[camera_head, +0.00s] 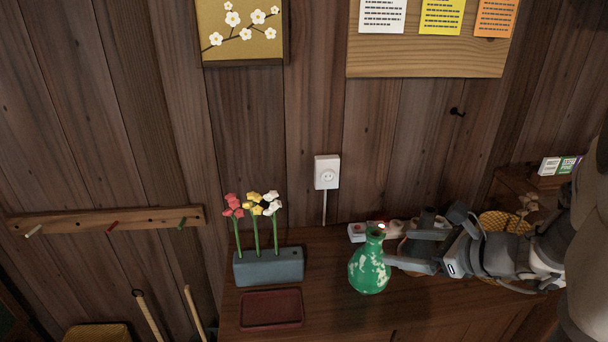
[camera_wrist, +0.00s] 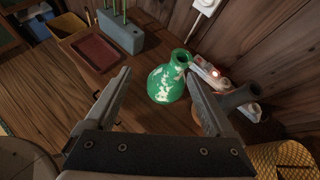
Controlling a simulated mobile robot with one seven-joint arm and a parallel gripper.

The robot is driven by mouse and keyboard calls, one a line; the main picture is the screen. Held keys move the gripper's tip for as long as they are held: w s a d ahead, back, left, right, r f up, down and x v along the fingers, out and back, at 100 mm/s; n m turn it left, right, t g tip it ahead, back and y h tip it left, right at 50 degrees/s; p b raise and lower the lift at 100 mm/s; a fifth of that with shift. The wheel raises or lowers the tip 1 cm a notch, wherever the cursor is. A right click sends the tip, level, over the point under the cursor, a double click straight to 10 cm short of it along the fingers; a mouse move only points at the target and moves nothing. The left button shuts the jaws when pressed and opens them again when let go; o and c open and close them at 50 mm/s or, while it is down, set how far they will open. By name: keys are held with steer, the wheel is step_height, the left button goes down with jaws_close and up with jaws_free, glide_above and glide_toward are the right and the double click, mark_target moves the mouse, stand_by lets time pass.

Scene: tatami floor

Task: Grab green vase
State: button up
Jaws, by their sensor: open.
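The green vase (camera_head: 369,271) with pale patches stands upright on the wooden cabinet top (camera_head: 330,305), close to the wall. In the wrist view the vase (camera_wrist: 167,84) shows ahead, between the lines of my two fingers. My gripper (camera_head: 400,248) reaches in from the right in the head view, its fingers beside the vase's neck and right side. The fingers are spread apart with nothing held between them. In the wrist view the right finger lies close to the vase's right side; I cannot tell whether it touches.
A grey block planter (camera_head: 268,267) with red, yellow and white flowers stands left of the vase, behind a dark red tray (camera_head: 271,309). A white power strip (camera_wrist: 212,76) and a dark bottle-like object (camera_wrist: 240,98) are close on the right. A yellow woven basket (camera_head: 505,222) lies farther right.

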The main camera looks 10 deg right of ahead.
mark_target(382, 241)
steer(key=w+f+m+b, duration=0.1)
steer(key=w+f, duration=0.1)
steer(key=w, duration=0.1)
steer(key=w+f+m+t+b, duration=0.1)
steer(key=w+f, duration=0.2)
steer(key=w+f+m+h+b, duration=0.1)
steer(key=w+f+b, duration=0.1)
steer(key=w, duration=0.1)
steer(key=shift+w+f+m, duration=0.25)
steer(key=shift+f+m, duration=0.05)
steer(key=shift+m, duration=0.1)
steer(key=shift+a+b+x, duration=0.2)
steer(key=shift+b+x, duration=0.8)
steer(key=shift+x, duration=2)
steer(key=shift+r, duration=0.2)
jaws_close()
